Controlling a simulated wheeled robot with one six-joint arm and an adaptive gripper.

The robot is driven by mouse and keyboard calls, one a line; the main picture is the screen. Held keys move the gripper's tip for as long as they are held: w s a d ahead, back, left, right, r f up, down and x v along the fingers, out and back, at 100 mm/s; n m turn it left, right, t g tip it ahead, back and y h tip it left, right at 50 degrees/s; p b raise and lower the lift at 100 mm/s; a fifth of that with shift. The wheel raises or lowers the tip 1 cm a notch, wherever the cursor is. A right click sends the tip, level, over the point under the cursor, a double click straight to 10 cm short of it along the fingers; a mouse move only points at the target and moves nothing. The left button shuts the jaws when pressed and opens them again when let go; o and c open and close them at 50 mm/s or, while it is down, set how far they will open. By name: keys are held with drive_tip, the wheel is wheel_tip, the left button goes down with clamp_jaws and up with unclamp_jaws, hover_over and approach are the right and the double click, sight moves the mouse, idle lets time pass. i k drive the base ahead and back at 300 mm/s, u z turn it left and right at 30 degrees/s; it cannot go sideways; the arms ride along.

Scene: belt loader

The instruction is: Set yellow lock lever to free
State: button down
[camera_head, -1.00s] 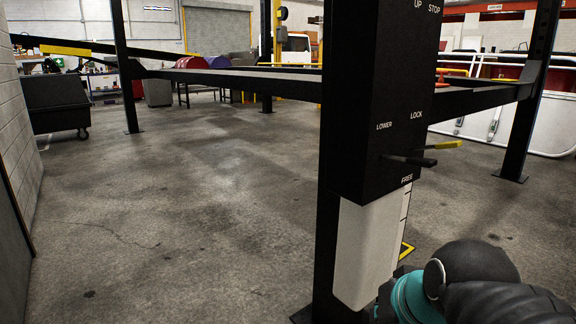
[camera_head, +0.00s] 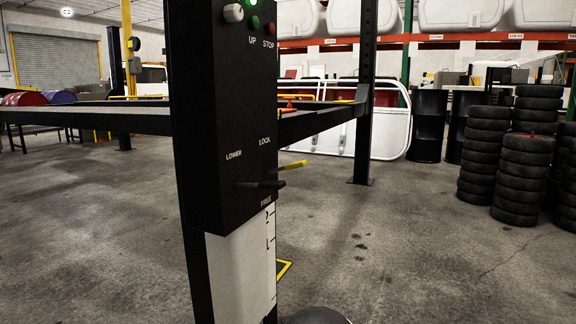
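The yellow lock lever (camera_head: 291,166) sticks out to the right from the black control box (camera_head: 213,130) on the lift post. It lies between the LOCK label above and the FREE label below, nearer LOCK, with its tip tilted slightly up. A black lever (camera_head: 262,184) sits just below it, near the LOWER label. My gripper is not in view. Only a dark rounded part of my arm shows at the bottom edge, below the box and apart from the levers.
A green button (camera_head: 254,22) and a red button (camera_head: 270,29) are at the box top. A white panel with a scale (camera_head: 240,270) hangs below. Stacked tires (camera_head: 523,165) and black drums (camera_head: 428,125) stand at the right. The floor right of the post is clear.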

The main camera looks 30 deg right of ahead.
sight(293, 166)
drive_tip(key=z, duration=2.3)
drive_tip(key=i, duration=1)
drive_tip(key=u, duration=2.35)
